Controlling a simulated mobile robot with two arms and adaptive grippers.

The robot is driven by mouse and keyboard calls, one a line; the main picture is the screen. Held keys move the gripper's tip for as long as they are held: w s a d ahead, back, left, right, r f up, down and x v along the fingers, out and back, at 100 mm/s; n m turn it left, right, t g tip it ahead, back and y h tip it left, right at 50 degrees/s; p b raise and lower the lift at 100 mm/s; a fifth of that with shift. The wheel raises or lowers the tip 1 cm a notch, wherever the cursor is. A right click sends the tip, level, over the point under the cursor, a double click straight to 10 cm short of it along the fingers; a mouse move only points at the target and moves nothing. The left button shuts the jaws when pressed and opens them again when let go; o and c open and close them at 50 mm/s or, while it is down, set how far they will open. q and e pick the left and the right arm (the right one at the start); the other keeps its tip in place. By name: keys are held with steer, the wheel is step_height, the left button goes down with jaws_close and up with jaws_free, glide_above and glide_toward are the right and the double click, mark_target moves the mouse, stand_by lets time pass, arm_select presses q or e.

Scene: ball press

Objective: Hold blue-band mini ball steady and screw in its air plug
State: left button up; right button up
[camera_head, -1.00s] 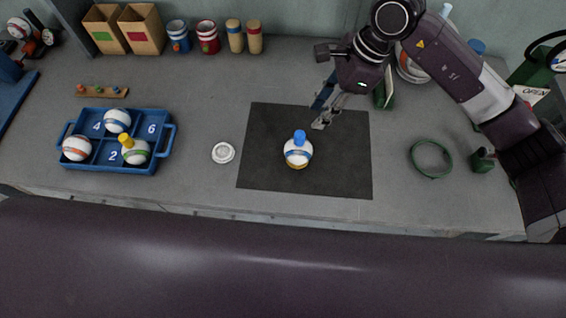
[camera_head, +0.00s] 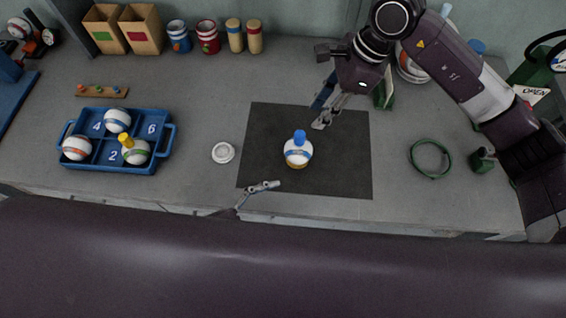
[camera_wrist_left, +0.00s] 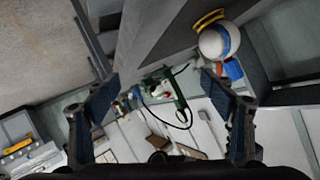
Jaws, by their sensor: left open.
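The blue-band mini ball (camera_head: 298,155) is white with a blue band and a yellow base. It sits on the dark mat (camera_head: 345,180), with a blue plug (camera_head: 299,137) upright on top. In the left wrist view the ball (camera_wrist_left: 214,42) shows at the upper right, near a finger. My left gripper (camera_head: 264,187) is open at the mat's front left edge, apart from the ball; only part of it shows in the head view. My right gripper (camera_head: 322,112) has its fingers apart above the mat, behind and right of the ball, touching nothing I can see.
A white round disc (camera_head: 223,153) lies left of the mat. A green ring (camera_head: 430,176) lies at the right. Cups (camera_head: 207,38) and boxes stand at the back.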

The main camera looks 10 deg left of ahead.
mark_target(298, 150)
arm_select(q)
steer(key=w+n, duration=0.1)
steer(key=w, duration=0.1)
steer(key=w+d+r+n+t+y, duration=0.1)
steer(key=w, duration=0.1)
steer(key=w+d+n+t, duration=0.1)
steer(key=w+n, duration=0.1)
steer(key=shift+w+r+y, duration=0.2)
steer(key=shift+w+y, duration=0.1)
steer(key=shift+y, duration=0.1)
steer(key=w+n, duration=0.1)
steer(key=w+a+n+t+y, duration=0.1)
steer(key=w, duration=0.1)
steer(key=w+n+y, duration=0.1)
steer(key=shift+w+a+f+t, duration=0.25)
steer(key=shift+a+t, duration=0.1)
steer(key=shift+t, duration=0.05)
steer(key=shift+w+f+n, duration=0.1)
steer(key=shift+w+n, duration=0.2)
steer(key=shift+w, duration=0.05)
steer(key=x, duration=0.7)
steer(key=shift+w+f, duration=0.1)
